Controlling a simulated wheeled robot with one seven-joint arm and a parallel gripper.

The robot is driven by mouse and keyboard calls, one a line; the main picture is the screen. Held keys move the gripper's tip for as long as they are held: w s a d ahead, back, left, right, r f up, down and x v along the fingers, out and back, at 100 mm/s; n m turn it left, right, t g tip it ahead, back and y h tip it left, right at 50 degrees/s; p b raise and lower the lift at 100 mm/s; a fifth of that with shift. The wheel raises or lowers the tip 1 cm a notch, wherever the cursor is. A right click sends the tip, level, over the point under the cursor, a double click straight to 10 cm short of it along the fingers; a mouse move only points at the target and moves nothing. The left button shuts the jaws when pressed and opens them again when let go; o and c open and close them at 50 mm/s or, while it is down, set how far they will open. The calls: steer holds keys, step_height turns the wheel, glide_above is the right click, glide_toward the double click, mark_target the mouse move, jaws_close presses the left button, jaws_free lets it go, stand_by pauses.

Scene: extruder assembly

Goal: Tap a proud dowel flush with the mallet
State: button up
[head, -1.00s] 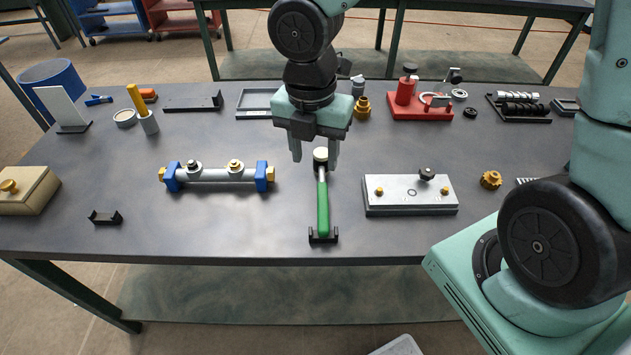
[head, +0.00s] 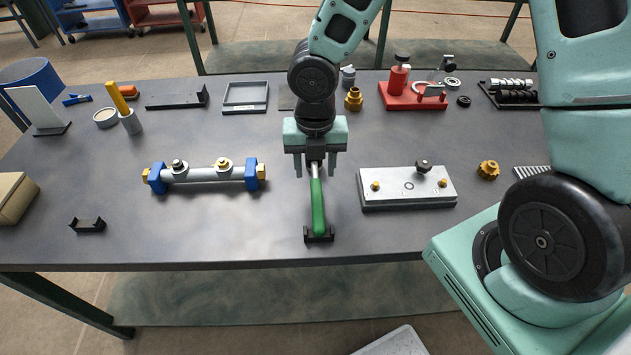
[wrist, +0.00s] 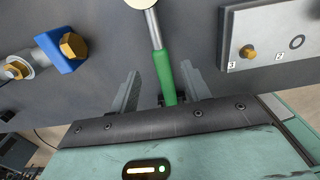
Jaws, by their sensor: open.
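The mallet has a green handle (head: 318,208) resting in a black cradle (head: 318,236), pointing away from the table's front edge. Its head is hidden behind my gripper in the head view; the wrist view shows part of the pale head (wrist: 140,3) and the metal shaft. My gripper (head: 315,172) is open and points down, its fingers on either side of the mallet; no grip shows. A light grey plate (head: 408,197) to the right carries brass pins (head: 376,186) and a black knob. One brass pin (wrist: 247,51) shows beside the number 3. I cannot tell which dowel stands proud.
A grey bar assembly with blue end blocks (head: 205,174) lies to the left. A small black cradle (head: 87,225) stands at front left. A red fixture (head: 412,96), a brass fitting (head: 353,99) and a grey tray (head: 245,98) stand at the back. The table between them is mostly clear.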

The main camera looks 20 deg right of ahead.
mark_target(316, 182)
step_height(316, 182, down, 6)
steer(key=shift+d+r+b, duration=0.1)
steer(key=shift+b, duration=0.55)
jaws_close()
